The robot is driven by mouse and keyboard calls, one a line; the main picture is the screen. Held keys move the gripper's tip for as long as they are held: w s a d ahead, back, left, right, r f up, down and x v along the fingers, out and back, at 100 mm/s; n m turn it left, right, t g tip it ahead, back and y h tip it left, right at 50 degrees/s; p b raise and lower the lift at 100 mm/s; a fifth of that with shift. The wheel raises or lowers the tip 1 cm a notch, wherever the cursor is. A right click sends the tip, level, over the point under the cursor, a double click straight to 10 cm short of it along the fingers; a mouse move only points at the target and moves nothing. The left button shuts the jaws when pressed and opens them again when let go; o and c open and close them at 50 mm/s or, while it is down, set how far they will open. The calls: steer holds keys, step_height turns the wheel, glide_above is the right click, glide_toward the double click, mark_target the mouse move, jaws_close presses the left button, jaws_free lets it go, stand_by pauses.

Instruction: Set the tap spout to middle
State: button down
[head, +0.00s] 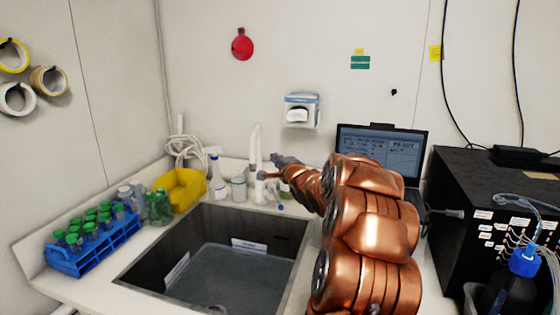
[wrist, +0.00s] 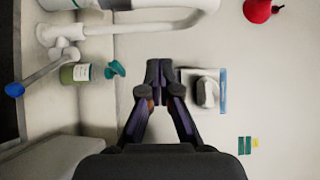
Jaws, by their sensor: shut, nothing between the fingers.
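The tap is white, with an upright spout pipe (head: 256,147) behind the back rim of the sink (head: 135,275). In the wrist view the spout (wrist: 150,29) runs sideways along the top and bends near the top edge. The tap's lever (wrist: 47,70) with a blue end shows at the left there. My gripper (wrist: 160,70) is shut and empty, its fingertips together, with a visible gap to the spout in that view. In the head view my gripper (head: 277,160) is just right of the spout; my copper arm hides part of the area behind.
Bottles (head: 216,178), a yellow bin (head: 181,190) and a blue tube rack (head: 95,245) stand left of the tap. A white wall dispenser (head: 300,111) hangs behind my gripper. A laptop (head: 385,145) and a black box (head: 480,180) are to the right.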

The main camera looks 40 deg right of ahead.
steer(key=shift+w+a+p, duration=0.5)
steer(key=shift+w+a, duration=1.05)
steer(key=shift+w, duration=0.1)
